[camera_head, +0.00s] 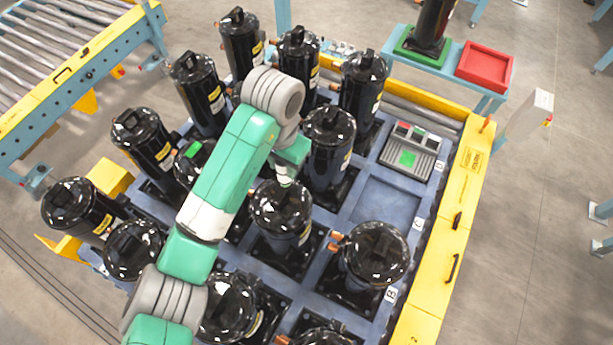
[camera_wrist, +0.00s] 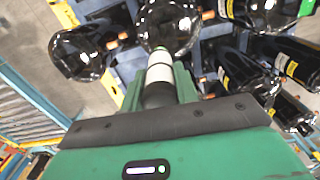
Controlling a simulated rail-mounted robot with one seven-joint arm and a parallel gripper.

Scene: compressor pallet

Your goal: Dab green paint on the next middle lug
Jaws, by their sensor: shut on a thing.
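My gripper (camera_head: 288,172) is shut on a paint marker (camera_wrist: 160,68) with a white and black body and a green tip. The tip points at the dark domed top of a compressor (camera_head: 281,208), near the pallet's middle. In the wrist view the tip overlaps a shiny black dome (camera_wrist: 168,22); I cannot tell whether it touches. Black compressors with lugs on top stand around it, such as one behind it (camera_head: 330,135) and one in front right (camera_head: 373,255). A green mark (camera_head: 193,149) shows on a compressor left of my arm.
The blue pallet (camera_head: 385,200) has an empty bay at right and a yellow side beam (camera_head: 445,240). A grey tray (camera_head: 412,150) with a green pad sits in another bay. A red bin (camera_head: 484,66) and a green mat (camera_head: 422,54) lie on a side bench. Roller conveyor (camera_head: 55,50) at upper left.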

